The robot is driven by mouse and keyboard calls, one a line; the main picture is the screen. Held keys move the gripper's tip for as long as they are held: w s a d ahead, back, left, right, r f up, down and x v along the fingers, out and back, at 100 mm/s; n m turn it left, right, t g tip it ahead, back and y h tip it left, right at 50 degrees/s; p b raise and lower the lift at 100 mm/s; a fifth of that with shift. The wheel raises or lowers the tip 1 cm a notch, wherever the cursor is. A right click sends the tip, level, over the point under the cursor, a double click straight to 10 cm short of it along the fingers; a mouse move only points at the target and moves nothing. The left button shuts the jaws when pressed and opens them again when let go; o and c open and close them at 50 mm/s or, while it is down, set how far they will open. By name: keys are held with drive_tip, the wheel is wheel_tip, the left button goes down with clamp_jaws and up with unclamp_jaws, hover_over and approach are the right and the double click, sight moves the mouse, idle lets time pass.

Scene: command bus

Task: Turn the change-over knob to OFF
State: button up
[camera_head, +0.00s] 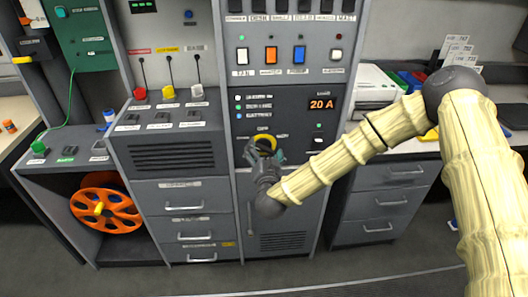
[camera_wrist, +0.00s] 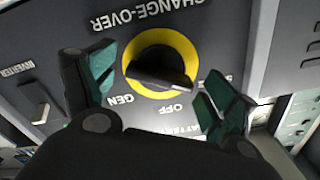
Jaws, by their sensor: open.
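The change-over knob is a black bar handle inside a yellow ring on a dark grey panel. In the wrist view the knob (camera_wrist: 160,75) sits in the upper middle, upside down, with GEN at its lower left and OFF below it. A third label at its right is mostly hidden by a finger. Its bar lies roughly across the picture; I cannot tell which label it points at. My gripper (camera_wrist: 158,92) is open, with one green-padded finger on each side of the knob, apparently apart from it. In the head view my gripper (camera_head: 264,155) partly covers the knob's yellow ring (camera_head: 266,138).
Above the knob, the panel has an orange 20 A display (camera_head: 321,104) and a row of coloured switches (camera_head: 285,54). An INVERTER switch (camera_wrist: 35,102) is left of the knob in the wrist view. Drawers (camera_head: 190,207) are at the left, and a counter with a printer (camera_head: 375,90) at the right.

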drive_tip(key=shift+c, duration=0.2)
drive_tip(key=c, duration=1)
drive_tip(key=m+b, duration=0.6)
drive_tip(key=m, duration=0.5)
drive_tip(key=shift+m, duration=0.4)
